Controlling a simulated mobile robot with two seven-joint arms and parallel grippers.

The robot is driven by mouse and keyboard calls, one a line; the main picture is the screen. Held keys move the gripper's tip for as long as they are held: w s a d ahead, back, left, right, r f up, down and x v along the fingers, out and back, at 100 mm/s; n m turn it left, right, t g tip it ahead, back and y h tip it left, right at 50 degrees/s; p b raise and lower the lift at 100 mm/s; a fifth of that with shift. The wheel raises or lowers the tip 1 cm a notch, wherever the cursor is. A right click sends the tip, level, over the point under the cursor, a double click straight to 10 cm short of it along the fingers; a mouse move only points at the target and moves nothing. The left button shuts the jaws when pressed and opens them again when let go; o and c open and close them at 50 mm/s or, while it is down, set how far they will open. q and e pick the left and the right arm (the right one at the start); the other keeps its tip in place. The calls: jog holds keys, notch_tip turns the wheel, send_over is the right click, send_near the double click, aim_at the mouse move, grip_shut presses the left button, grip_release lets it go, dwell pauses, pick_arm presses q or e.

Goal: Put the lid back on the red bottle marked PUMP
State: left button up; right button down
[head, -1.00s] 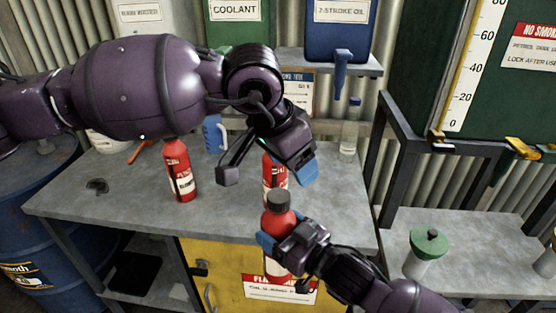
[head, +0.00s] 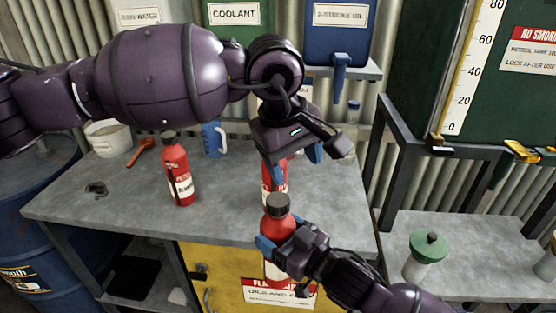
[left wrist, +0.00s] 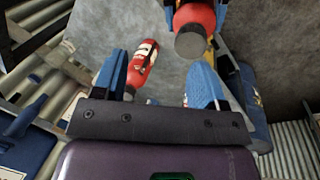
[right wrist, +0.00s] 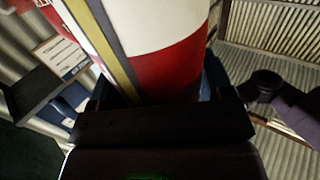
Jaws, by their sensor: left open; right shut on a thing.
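My right gripper (head: 287,250) is shut on a red bottle (head: 277,227) and holds it upright at the bench's front edge. Its top is dark. Its red and white side fills the right wrist view (right wrist: 160,50), with no readable name. A second red bottle (head: 178,170) with a dark top stands on the bench at left. A third red bottle (head: 268,190) stands behind the held one, its top hidden by my left gripper (head: 295,160). My left gripper is open and empty above the bench. The left wrist view shows the held bottle's round dark top (left wrist: 189,43). I cannot read PUMP anywhere.
A small dark object (head: 96,189) lies on the grey bench (head: 120,205) at left. A blue jug (head: 213,140), an orange-red tool (head: 140,152) and a white tub (head: 108,140) are at the back. A green-lidded jar (head: 427,257) stands on the right bench.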

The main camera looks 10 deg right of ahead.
pick_arm(q)
jog(key=n, duration=0.8)
jog(key=n+y, duration=0.1)
jog(key=n, duration=0.3)
jog(key=shift+a+n, duration=0.3)
jog(key=shift+a, duration=0.05)
jog(key=n, duration=0.4)
jog(key=shift+w+a+g, duration=0.1)
jog(key=shift+a+g, duration=0.1)
jog(key=shift+g, duration=0.2)
jog(key=n, duration=0.4)
jog(key=shift+a+y, duration=0.25)
jog(key=shift+y, duration=0.05)
jog(key=n, duration=0.4)
jog(key=shift+a+n, duration=0.25)
jog(key=shift+n, duration=0.05)
jog(key=n, duration=0.4)
jog(key=shift+a+y, duration=0.2)
jog(key=shift+y, duration=0.1)
jog(key=n, duration=0.4)
jog(key=shift+a, duration=0.1)
